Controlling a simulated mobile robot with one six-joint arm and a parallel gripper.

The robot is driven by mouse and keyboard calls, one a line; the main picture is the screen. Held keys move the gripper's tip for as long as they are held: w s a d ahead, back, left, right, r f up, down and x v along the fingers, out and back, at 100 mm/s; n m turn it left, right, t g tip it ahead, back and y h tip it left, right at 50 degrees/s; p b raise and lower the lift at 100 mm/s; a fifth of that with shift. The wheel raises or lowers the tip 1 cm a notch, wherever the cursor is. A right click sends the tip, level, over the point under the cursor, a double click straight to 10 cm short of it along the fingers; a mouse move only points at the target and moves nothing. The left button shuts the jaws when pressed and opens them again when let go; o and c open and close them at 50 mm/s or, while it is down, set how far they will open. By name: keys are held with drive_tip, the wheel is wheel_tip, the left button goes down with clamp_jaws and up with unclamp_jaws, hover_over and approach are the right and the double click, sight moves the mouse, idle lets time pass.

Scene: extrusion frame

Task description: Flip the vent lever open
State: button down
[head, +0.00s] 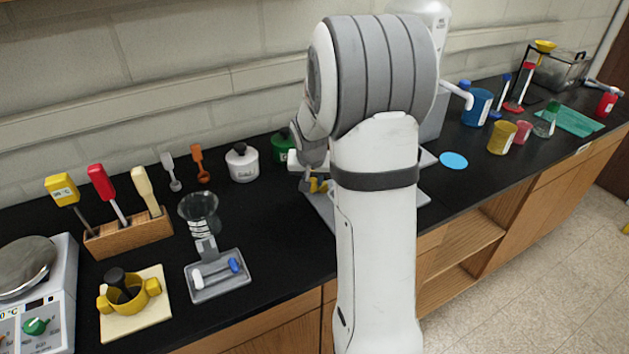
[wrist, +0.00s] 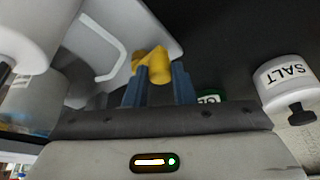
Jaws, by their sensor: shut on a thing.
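A yellow piece (wrist: 152,67), which looks like the vent lever, sits at the edge of a pale grey-white apparatus (wrist: 125,35) in the wrist view. My gripper (wrist: 159,82) has its two blue fingers on either side of the yellow piece and is shut on it. In the head view the yellow piece (head: 319,186) shows beside my gripper (head: 311,181), just left of my arm. My arm hides most of the apparatus there, so the lever's full shape and its angle cannot be told.
A white salt pot (head: 242,162) and a green pot (head: 285,146) stand just left of my gripper. A grey tray (head: 217,283) and a glass funnel (head: 199,208) are further left. Blue (head: 477,105) and yellow (head: 502,138) beakers stand to the right.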

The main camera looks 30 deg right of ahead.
drive_tip(key=shift+w+f+m+b, duration=0.15)
drive_tip(key=shift+m+b, duration=0.15)
drive_tip(key=shift+b, duration=0.3)
drive_tip(key=shift+r, duration=0.2)
drive_tip(key=c, duration=1.2)
unclamp_jaws()
drive_tip(key=b+v, duration=0.1)
drive_tip(key=v, duration=0.6)
drive_tip(key=shift+r, duration=0.3)
drive_tip(key=shift+a, duration=0.15)
